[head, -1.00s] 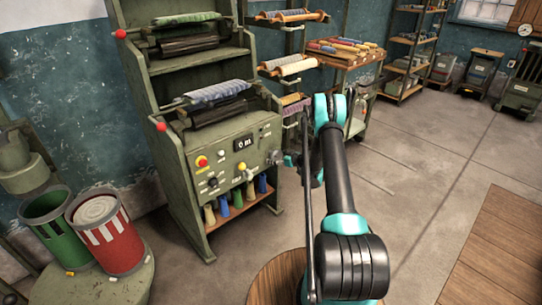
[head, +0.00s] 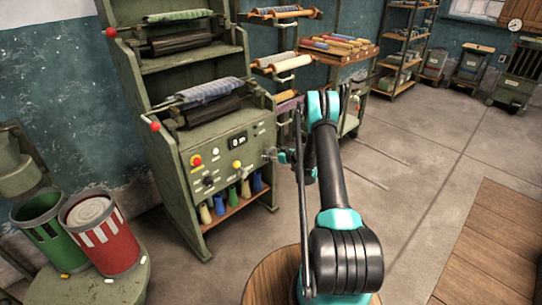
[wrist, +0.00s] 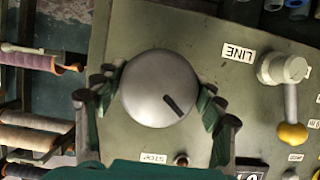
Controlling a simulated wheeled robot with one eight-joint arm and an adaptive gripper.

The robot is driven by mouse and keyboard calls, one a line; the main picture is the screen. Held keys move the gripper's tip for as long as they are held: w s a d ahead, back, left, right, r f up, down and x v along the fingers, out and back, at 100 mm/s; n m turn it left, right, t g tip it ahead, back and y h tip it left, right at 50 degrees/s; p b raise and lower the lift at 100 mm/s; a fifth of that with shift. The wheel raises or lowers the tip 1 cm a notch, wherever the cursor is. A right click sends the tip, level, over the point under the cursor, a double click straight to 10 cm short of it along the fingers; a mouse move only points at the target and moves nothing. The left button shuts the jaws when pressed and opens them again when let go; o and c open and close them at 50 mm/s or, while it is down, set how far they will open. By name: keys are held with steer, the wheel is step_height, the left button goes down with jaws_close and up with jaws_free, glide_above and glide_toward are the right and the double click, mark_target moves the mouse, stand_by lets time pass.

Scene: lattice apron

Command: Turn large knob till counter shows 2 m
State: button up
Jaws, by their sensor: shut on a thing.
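The large grey round knob (wrist: 158,85) fills the middle of the wrist view, on the green panel. A dark pointer mark on its face points to the lower right. My gripper (wrist: 157,95) has one finger at each side of the knob and is shut on it. In the head view my gripper (head: 272,155) is at the panel's right edge and the knob is hard to make out. The counter (head: 238,141) appears to read 0 m, though the digit is small. In the wrist view only the counter's edge (wrist: 250,173) shows, at the bottom.
A lever with a yellow ball (wrist: 292,133) is right of the knob. A LINE label (wrist: 239,55) and an upside-down STOP label (wrist: 154,158) are nearby. A red button (head: 196,160) is on the panel's left. Spool racks (head: 285,62) stand behind; open floor is at right.

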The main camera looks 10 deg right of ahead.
steer(key=m+y, duration=0.1)
steer(key=m, duration=0.1)
steer(key=m+g+y, duration=0.1)
steer(key=m, duration=0.1)
steer(key=shift+g+y, duration=0.3)
steer(key=shift+y, duration=0.1)
steer(key=m+y, duration=0.1)
steer(key=m, duration=0.1)
steer(key=m+y, duration=0.1)
steer(key=m, duration=0.2)
steer(key=shift+s+a+r+g+y, duration=0.1)
steer(key=shift+g+y, duration=0.2)
steer(key=shift+y, duration=0.1)
stand_by(0.4)
steer(key=o, duration=1.2)
steer(key=v, duration=1.2)
